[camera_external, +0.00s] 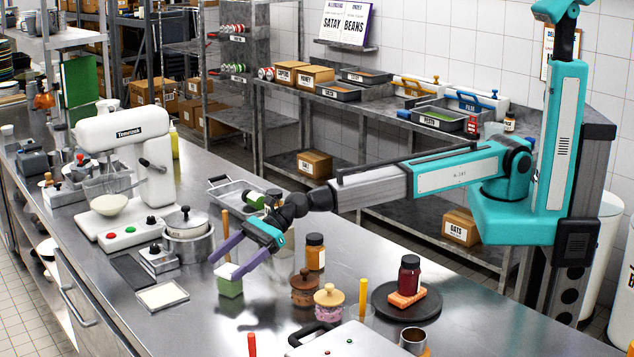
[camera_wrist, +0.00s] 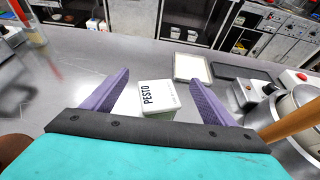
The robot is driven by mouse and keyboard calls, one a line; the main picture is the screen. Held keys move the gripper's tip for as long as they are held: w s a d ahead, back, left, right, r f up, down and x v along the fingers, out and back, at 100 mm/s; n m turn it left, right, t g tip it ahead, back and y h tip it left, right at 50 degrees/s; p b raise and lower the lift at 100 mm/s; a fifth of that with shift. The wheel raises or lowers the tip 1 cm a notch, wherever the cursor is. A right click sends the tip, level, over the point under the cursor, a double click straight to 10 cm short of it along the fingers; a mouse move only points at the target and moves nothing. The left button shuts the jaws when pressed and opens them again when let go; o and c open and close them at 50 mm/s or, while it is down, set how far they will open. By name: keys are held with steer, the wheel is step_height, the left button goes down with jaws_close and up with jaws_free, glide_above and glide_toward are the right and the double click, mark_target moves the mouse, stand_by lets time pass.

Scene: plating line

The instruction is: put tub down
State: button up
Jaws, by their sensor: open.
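The pesto tub (camera_external: 230,283) is a small green box in the external view, upright on the steel counter as far as I can tell. In the wrist view its white lid (camera_wrist: 157,96) reads "PESTO". My gripper (camera_external: 225,268) has purple fingers and is open. It reaches down at the tub from the right, with one finger on each side. In the wrist view the fingers (camera_wrist: 158,78) stand apart with a gap to either side of the tub. Part of the tub's near end is hidden behind the gripper's dark edge.
A white square tray (camera_external: 163,295) and a dark slab (camera_external: 132,270) lie left of the tub. A pot (camera_external: 188,245) stands behind. Jars, including an orange one (camera_external: 315,255), stand to the right. The mixer (camera_external: 125,165) is at the back left.

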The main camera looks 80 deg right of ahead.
steer(key=b+v, duration=0.2)
steer(key=v, duration=0.9)
steer(key=shift+s+d+r, duration=0.15)
steer(key=shift+d+r, duration=0.05)
steer(key=shift+r, duration=0.15)
stand_by(0.6)
